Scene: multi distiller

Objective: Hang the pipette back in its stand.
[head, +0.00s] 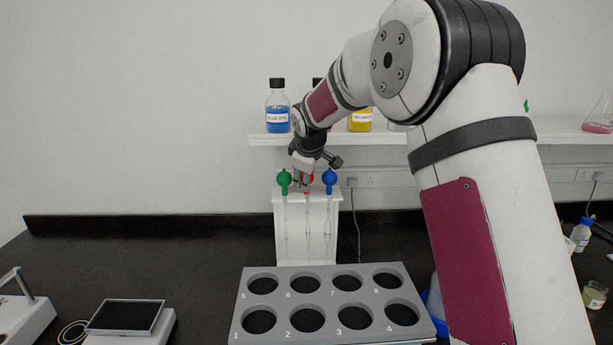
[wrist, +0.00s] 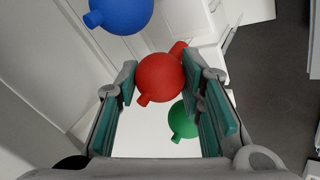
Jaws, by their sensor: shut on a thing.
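The white pipette stand (head: 281,245) is on the bench behind the grey rack. A green-bulb pipette (head: 284,181) hangs at its left and a blue-bulb pipette (head: 329,180) at its right. My gripper (head: 304,180) is at the middle of the stand's top, between them, shut on the red-bulb pipette (head: 309,178). In the wrist view the red bulb (wrist: 160,78) sits between the finger pads, with the blue bulb (wrist: 122,14) and the green bulb (wrist: 183,121) on either side. I cannot tell whether the red pipette rests in its slot.
A grey rack (head: 320,271) with several numbered round holes lies in front of the stand. A wall shelf (head: 262,139) with a blue bottle (head: 278,108) and a yellow bottle (head: 360,121) is above and behind. A scale (head: 126,317) stands at the front left.

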